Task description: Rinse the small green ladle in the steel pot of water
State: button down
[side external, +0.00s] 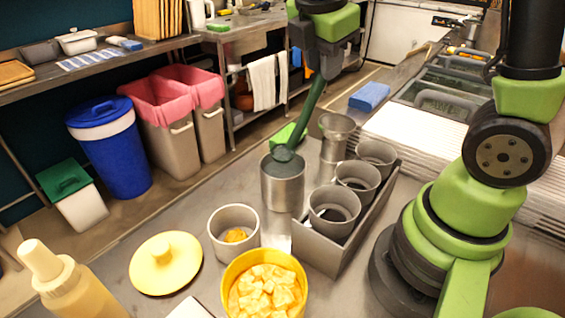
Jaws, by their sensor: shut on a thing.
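My gripper (322,72) points down above the table and is shut on the handle of the small green ladle (309,108). The ladle slants down and to the left, and its bowl end is at the mouth of the steel pot (283,187). The bowl shows at the pot's top, around the level of the rim. How deep it sits in the water cannot be told. The pot stands upright on the steel table, left of a metal holder.
The metal holder (322,258) carries several grey cups close to the pot's right. A taller steel container (336,130) stands behind. A grey cup (233,228), yellow bowl (262,285), yellow lid (166,263) and squeeze bottle (75,285) are in front. A green block (287,136) lies behind the pot.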

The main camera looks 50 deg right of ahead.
jog(key=shift+w+d, duration=0.1)
jog(key=shift+w, duration=0.1)
jog(key=n+t, duration=0.2)
jog(key=n, duration=0.2)
jog(key=shift+t, duration=0.4)
jog(key=shift+n, duration=0.3)
jog(key=shift+w, duration=0.2)
